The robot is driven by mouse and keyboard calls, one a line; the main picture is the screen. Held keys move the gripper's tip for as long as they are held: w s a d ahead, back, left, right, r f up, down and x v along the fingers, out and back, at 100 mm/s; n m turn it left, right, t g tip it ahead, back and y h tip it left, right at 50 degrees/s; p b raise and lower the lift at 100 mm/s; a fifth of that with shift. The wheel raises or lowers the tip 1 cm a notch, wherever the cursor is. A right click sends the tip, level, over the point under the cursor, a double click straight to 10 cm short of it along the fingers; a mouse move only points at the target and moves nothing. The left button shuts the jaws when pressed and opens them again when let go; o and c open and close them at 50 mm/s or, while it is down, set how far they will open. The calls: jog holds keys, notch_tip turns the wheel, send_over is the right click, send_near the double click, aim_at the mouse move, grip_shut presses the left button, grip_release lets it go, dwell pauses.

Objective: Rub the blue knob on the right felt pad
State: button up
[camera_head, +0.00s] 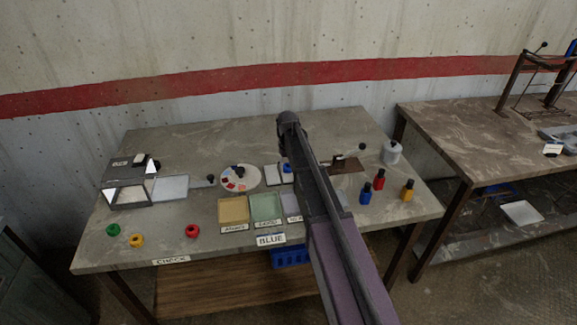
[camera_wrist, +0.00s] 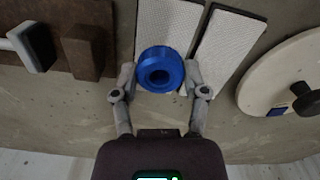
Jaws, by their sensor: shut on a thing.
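The blue knob (camera_wrist: 161,69) is a ring-like piece with a dark hole in its middle. My gripper (camera_wrist: 160,84) is shut on it, one finger on each side. In the head view the knob (camera_head: 287,168) shows beside my arm. Two pale textured felt pads lie side by side. In the wrist view, turned about from the head view, the knob overlaps the lower end of the picture-left pad (camera_wrist: 166,24); the other pad (camera_wrist: 229,45) is just beside it. Whether the knob touches a pad I cannot tell. In the head view my arm hides part of the pads (camera_head: 273,174).
A round white plate with coloured patches (camera_head: 240,178) stands left of the pads. A brown block with a lever (camera_head: 346,165) is to their right. Shallow trays (camera_head: 233,210) lie in front. Red, blue and yellow bottles (camera_head: 378,180) stand at right.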

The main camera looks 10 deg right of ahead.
jog(key=shift+f, duration=0.25)
dwell(0.4)
jog(key=o, duration=1.1)
jog(key=shift+f+b, duration=0.35)
jog(key=shift+b, duration=0.25)
jog(key=shift+c, duration=0.3)
jog(key=c, duration=1.2)
jog(key=shift+c, duration=0.2)
jog(key=shift+r, duration=0.15)
